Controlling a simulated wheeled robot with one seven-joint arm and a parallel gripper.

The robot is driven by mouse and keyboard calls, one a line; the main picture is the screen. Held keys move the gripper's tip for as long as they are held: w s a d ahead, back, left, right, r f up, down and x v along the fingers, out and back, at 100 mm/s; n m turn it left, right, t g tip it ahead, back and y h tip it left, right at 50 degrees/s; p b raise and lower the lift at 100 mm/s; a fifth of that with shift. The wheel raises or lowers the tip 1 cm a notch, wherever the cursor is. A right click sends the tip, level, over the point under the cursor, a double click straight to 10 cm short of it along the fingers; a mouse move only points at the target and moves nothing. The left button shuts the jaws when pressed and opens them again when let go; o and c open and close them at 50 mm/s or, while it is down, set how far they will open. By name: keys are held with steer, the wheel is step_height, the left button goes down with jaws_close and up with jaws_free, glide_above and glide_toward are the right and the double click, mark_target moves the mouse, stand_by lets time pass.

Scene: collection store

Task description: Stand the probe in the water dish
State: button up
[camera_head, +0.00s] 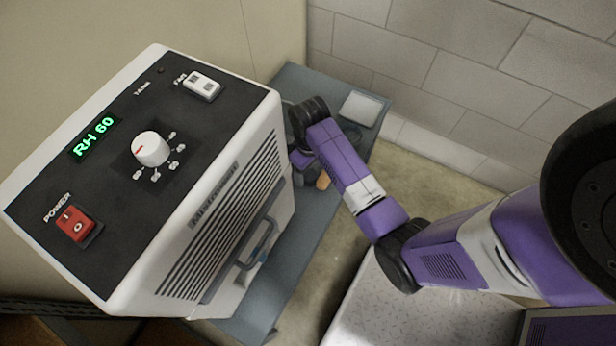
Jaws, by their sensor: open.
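My gripper (305,170) is low beside the right side of the white machine, over the grey-blue bench. My own arm and the machine's edge hide much of it, and its fingertips do not show clearly. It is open. A small orange-tan piece (323,181) shows just to the right of my gripper; I cannot tell if it is part of the probe or if they touch. I cannot make out the probe or the water dish for certain; they may be hidden behind the machine or my arm.
A large white machine (150,165) with a black panel reading "RH 60", a dial, and a red power switch (76,224) fills the left. A pale square item (360,108) lies at the bench's (300,280) back. A speckled light surface (390,315) is at lower centre. Block walls stand behind.

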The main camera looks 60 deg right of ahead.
mark_target(309, 175)
step_height(309, 175, down, 4)
steer(key=shift+r+b, duration=0.2)
steer(key=shift+b, duration=0.2)
jaws_close()
steer(key=shift+r, duration=0.15)
